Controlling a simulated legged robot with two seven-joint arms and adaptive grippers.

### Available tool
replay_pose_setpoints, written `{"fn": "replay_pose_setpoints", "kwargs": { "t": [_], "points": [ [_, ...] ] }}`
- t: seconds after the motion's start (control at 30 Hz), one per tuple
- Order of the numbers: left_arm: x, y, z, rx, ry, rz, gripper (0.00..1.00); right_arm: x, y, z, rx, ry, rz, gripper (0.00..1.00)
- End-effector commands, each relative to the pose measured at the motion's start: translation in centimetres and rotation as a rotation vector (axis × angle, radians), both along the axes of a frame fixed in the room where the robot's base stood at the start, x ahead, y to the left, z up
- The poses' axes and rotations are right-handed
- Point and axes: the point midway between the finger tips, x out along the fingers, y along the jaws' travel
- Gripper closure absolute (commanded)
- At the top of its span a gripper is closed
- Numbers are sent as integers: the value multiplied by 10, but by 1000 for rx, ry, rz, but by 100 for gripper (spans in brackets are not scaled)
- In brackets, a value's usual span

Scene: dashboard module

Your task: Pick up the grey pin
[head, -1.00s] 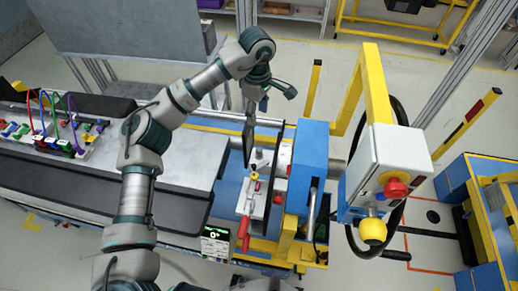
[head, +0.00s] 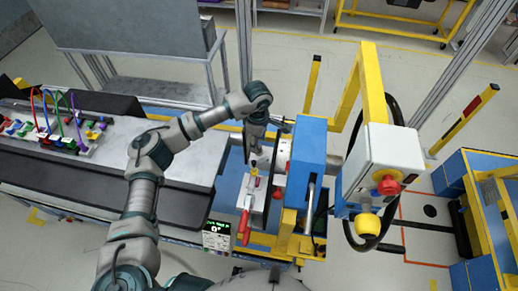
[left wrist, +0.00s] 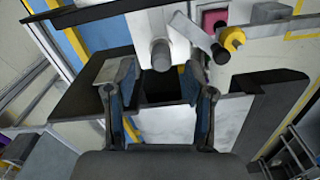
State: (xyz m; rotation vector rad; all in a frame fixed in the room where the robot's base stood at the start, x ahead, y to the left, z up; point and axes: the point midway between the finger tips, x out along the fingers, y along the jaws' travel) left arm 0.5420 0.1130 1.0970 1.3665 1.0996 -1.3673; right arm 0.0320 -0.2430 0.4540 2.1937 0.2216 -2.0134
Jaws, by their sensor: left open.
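The grey pin (left wrist: 160,52) shows in the left wrist view as a pale upright cylinder with a round end, just beyond my fingertips. In the head view a small grey piece that looks like it (head: 254,164) stands on the fixture beside the blue block, partly hidden by my gripper. My left gripper (left wrist: 159,74) is open, with one finger on each side of the pin's line. The fingers look empty; I cannot tell whether they touch the pin. In the head view my left gripper (head: 255,138) hangs above the fixture. My right gripper is not in view.
The blue block (head: 304,165) and the control box with a red button (head: 382,160) stand to the right. A rack with coloured cables (head: 58,125) lies far left.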

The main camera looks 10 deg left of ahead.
Motion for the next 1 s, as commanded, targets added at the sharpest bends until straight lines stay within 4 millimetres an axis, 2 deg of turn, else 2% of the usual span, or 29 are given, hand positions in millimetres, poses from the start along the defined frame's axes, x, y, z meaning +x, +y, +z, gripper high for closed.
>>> {"fn": "replay_pose_setpoints", "kwargs": {
  "t": [0.03, 0.2, 0.47, 0.6, 0.67, 0.7, 1.0],
  "points": [
    [-2, -1, -6, 1, 4, -1, 46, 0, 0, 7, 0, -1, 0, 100],
    [-1, -1, -27, 0, 1, 0, 46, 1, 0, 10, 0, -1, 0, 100],
    [-1, -1, -31, 0, -1, 0, 46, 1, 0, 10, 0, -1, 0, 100],
    [-1, -1, -31, 0, 0, 0, 81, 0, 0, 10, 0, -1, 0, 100],
    [-1, -1, -31, 0, -1, 0, 96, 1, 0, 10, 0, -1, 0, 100],
    [0, -1, -31, 0, -1, 0, 100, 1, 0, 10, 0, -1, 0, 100],
    [0, -1, -29, 0, -2, 0, 100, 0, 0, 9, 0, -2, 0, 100]
  ]
}}
